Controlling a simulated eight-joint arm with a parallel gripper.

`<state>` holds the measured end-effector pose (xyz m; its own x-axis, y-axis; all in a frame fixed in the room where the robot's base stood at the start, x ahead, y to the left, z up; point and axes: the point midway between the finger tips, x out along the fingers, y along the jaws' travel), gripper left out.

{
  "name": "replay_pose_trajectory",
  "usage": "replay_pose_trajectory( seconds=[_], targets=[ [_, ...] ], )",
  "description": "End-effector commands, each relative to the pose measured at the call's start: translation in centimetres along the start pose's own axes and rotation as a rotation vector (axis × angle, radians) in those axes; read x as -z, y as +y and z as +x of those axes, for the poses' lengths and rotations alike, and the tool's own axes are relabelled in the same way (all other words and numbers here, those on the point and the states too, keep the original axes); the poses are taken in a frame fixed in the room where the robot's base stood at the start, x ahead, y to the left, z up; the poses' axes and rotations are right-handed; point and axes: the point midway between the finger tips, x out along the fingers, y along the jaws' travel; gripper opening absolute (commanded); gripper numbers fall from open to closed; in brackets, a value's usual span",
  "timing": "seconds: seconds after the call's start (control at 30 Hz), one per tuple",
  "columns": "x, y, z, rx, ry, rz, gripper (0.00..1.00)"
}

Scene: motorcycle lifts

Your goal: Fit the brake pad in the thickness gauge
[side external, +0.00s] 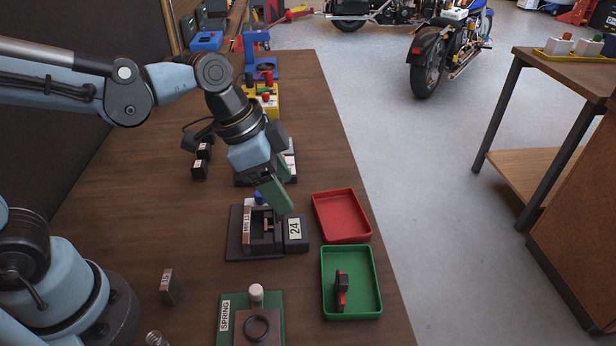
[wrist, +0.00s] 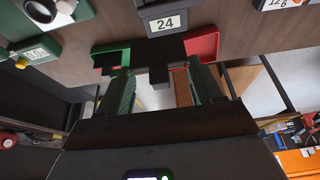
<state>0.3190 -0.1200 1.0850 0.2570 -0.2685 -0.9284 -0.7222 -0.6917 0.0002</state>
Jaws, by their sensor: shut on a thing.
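The thickness gauge (side external: 263,238) is a dark block with an open slot, a "MIN" label and a "24" plate on its right side; the plate also shows at the top of the wrist view (wrist: 164,23). My gripper (side external: 284,208), with green fingers, is over the gauge, its tips beside the "24" plate. In the wrist view it (wrist: 160,76) is shut on a dark piece (wrist: 158,50), apparently the brake pad, mostly hidden in the side view. I cannot tell whether it is in the slot. A red-and-black pad-like piece (side external: 342,291) lies in the green tray.
The green tray (side external: 375,306) and red tray (side external: 365,232) sit right of the gauge, near the table's right edge. A green spring fixture (side external: 226,336) stands in front. A small labelled dark block (side external: 170,287) stands left. Bare tabletop lies left of the gauge.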

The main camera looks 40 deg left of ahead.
Motion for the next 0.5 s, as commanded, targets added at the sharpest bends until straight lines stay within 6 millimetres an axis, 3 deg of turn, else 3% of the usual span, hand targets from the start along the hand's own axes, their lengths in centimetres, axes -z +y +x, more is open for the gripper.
replay_pose_trajectory(
  seconds=[0.1, 0.2, 0.5],
  targets=[
    [-2.5, -1.4, -0.6, 0.006, 0.005, -0.018, 0.31],
    [-3.7, -2.0, -0.9, 0.008, 0.010, -0.022, 0.31],
    [-4.9, -2.4, -0.5, 0.010, 0.014, -0.020, 0.31]
  ],
)
